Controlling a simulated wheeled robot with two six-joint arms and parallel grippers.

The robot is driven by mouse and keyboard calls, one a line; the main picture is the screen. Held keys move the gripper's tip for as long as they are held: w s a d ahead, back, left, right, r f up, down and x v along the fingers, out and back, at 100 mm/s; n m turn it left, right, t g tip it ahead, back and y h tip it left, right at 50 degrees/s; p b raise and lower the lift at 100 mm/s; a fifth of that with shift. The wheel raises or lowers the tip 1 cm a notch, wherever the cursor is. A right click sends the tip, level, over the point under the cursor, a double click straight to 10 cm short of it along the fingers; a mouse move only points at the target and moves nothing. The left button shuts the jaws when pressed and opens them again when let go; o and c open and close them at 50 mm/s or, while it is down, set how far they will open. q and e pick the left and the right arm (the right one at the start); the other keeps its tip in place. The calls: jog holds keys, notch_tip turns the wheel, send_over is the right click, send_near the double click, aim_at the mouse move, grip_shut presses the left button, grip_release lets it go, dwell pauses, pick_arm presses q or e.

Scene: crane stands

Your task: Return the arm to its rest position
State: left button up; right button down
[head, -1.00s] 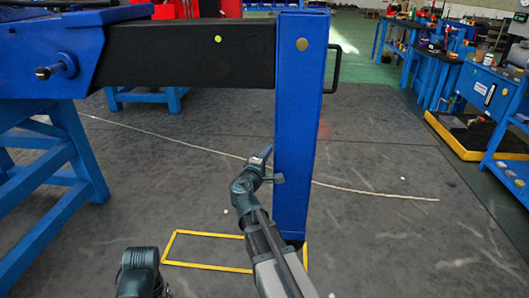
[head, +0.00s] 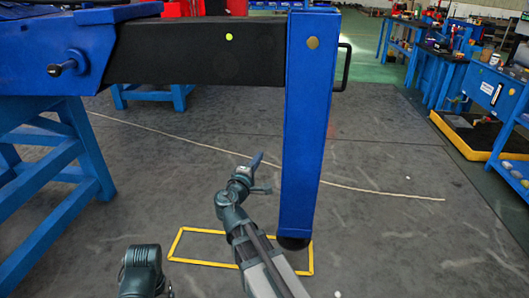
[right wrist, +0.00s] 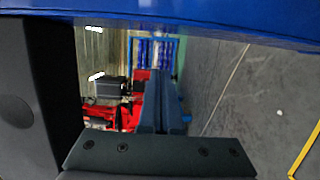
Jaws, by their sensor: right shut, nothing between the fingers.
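My right arm comes up from the bottom of the head view, and its gripper (head: 258,160) is shut and empty. It appears just left of the blue upright leg (head: 309,130) of the crane stand, with a narrow strip of floor showing between them. In the right wrist view the dark fingers (right wrist: 162,105) lie together with nothing between them. A blue surface (right wrist: 220,22) crosses the top of that view. Part of my left arm shows at the bottom left of the head view; its gripper is out of the picture.
A black beam (head: 200,52) joins the leg to a blue trestle (head: 75,150) on the left. A yellow floor outline (head: 200,262) surrounds the leg's dark foot (head: 293,243). Blue workbenches (head: 490,85) stand at the right. The grey floor between is mostly clear.

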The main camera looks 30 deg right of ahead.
jog(key=shift+v, duration=1.85)
jog(key=s+a+f+m+g+y+p, duration=0.2)
jog(key=s+a+f+g+y, duration=0.4)
jog(key=s+a+f, duration=0.55)
jog(key=s+a+f+m+g+y+p, duration=0.15)
jog(key=s+a+f+g+y, duration=0.55)
jog(key=a, duration=0.7)
notch_tip(320, 180, up, 38)
jog(key=s+m+p, duration=0.1)
jog(key=p, duration=3.6)
jog(key=shift+s+t+h+p, duration=0.15)
jog(key=shift+t+h+p, duration=0.25)
jog(key=shift+a+f, duration=0.1)
